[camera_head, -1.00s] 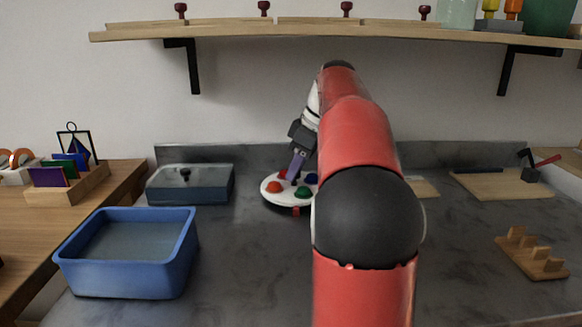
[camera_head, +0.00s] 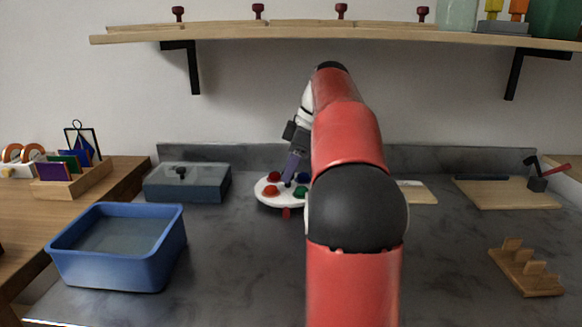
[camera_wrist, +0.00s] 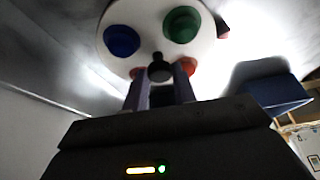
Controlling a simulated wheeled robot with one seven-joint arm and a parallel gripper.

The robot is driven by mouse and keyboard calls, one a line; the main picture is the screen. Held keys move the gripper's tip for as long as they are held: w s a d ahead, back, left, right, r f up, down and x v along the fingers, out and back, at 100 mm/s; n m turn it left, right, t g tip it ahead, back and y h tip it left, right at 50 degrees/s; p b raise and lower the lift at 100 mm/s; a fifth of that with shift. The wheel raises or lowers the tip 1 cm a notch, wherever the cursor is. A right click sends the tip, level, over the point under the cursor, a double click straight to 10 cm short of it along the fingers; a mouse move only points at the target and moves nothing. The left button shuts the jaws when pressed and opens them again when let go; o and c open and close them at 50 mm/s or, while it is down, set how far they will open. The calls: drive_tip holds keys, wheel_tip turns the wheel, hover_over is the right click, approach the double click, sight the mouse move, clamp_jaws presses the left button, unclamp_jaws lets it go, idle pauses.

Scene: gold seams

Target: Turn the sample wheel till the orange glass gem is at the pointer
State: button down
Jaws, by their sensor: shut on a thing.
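The sample wheel (camera_head: 263,200) is a white disc on the counter, holding an orange gem (camera_head: 270,191), a red gem (camera_head: 274,176), a blue gem (camera_head: 304,177) and a green gem (camera_head: 301,192). The red pointer (camera_head: 286,213) is at its front rim. The orange gem is left of the pointer, the green gem right of it. My gripper (camera_head: 288,182) reaches down to the wheel's middle. In the wrist view its fingers (camera_wrist: 161,90) are shut on the dark centre knob (camera_wrist: 160,66). The orange gem is partly hidden behind a finger there.
A blue bin (camera_head: 118,270) stands at the front left, with a grey lidded box (camera_head: 187,184) behind it. A wooden board (camera_head: 505,196) and a small wooden rack (camera_head: 525,270) are on the right. The shelf (camera_head: 330,34) runs above. The counter before the wheel is clear.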

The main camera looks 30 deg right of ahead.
drive_tip(key=shift+r, duration=0.1)
idle(0.3)
drive_tip(key=c, duration=1.1)
unclamp_jaws()
drive_tip(key=shift+c, duration=0.2)
drive_tip(key=shift+d+r, duration=0.1)
drive_tip(key=shift+r, duration=0.15)
drive_tip(key=s+d, duration=0.2)
drive_tip(key=d, duration=0.1)
drive_tip(key=s+d, duration=0.5)
drive_tip(key=d, duration=0.1)
drive_tip(key=shift+s+d+r, duration=0.25)
drive_tip(key=shift+s+d, duration=0.1)
